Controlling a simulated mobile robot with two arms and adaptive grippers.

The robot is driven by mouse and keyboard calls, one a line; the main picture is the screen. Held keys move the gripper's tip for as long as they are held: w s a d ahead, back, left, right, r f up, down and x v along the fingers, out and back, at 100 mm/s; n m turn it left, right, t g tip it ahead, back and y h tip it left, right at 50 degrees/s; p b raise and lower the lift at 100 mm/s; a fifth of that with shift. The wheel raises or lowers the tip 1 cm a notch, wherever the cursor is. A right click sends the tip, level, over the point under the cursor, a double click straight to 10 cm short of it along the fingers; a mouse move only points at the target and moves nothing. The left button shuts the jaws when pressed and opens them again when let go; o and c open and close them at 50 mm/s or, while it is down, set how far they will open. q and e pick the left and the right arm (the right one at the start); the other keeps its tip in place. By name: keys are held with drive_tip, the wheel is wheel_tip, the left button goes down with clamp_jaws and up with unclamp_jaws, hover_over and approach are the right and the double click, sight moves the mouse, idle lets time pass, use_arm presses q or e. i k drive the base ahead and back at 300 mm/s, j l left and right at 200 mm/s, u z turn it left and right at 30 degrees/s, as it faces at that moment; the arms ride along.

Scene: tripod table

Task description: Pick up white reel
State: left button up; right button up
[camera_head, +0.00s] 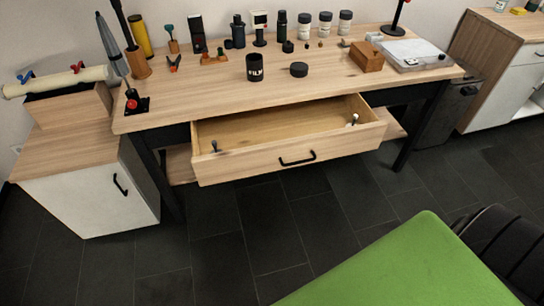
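A small white piece with a dark part (353,119) is at the right end of the open drawer (285,160). It may be the white reel, but it is too small to tell. A small dark piece (214,147) is at the drawer's left end. A black canister with white lettering (255,67) stands on the wooden workbench (200,95), and a black round lid (299,69) lies to its right. Neither of my grippers shows in the head view.
Several bottles and jars (304,25) line the bench's back. A wooden box (366,56) and a pale flat device (410,53) are at its right. A green surface (400,270) fills the lower right, beside a black ribbed object (510,240). Dark tiled floor before the drawer is clear.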

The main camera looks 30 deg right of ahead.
sight(355, 117)
drive_tip(key=l+z, duration=0.1)
drive_tip(key=z, duration=0.35)
drive_tip(key=l+z, duration=0.1)
drive_tip(key=z, duration=0.4)
drive_tip(key=i, duration=0.05)
